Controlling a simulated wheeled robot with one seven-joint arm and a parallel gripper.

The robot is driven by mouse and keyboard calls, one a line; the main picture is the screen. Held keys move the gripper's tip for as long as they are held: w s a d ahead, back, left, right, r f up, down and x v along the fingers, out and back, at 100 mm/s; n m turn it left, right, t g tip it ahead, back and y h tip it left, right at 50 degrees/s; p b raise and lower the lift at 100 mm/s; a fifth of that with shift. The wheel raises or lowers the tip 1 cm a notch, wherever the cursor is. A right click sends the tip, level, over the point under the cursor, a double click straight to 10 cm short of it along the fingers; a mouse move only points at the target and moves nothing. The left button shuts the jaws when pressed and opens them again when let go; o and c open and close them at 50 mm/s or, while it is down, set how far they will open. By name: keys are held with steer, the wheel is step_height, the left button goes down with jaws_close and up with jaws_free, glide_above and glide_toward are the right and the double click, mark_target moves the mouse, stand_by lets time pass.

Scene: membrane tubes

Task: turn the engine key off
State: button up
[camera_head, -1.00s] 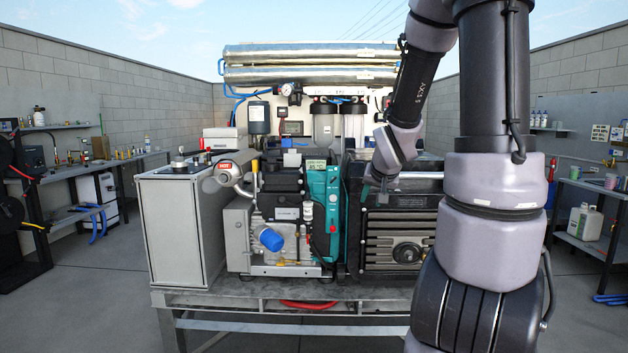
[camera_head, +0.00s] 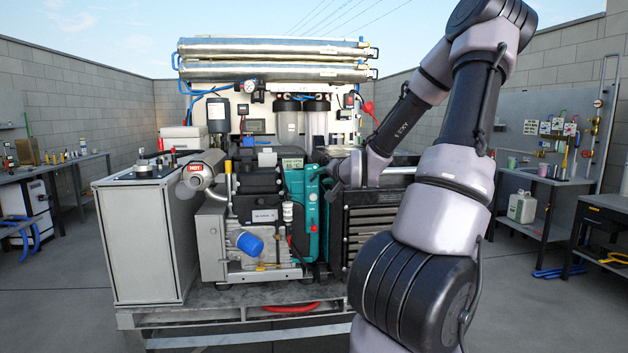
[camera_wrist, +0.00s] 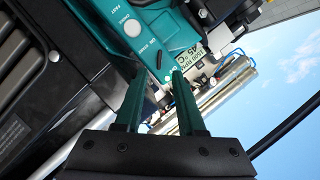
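The engine stands on a metal frame, with a teal control panel (camera_head: 301,205) on its right side. In the wrist view the teal panel (camera_wrist: 152,22) fills the top middle, with a round white knob or button and printed labels. A small dark upright piece (camera_wrist: 159,58) on it, near a small label, may be the key; I cannot be sure. My gripper (camera_wrist: 159,74) is open and empty, its two dark green fingers apart and pointing at the panel near this piece. In the head view my gripper (camera_head: 333,172) is small, beside the panel's upper right; contact cannot be told.
A black slatted unit (camera_head: 375,228) stands right of the teal panel. A grey cabinet (camera_head: 150,240) is at the left, with a pipe marked HOT (camera_head: 198,172) beside it. Silver membrane tubes (camera_head: 270,60) lie above.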

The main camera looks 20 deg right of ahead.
mark_target(315, 178)
steer(key=x, duration=0.6)
steer(key=shift+w+f, duration=0.1)
steer(key=shift+w, duration=0.1)
jaws_close()
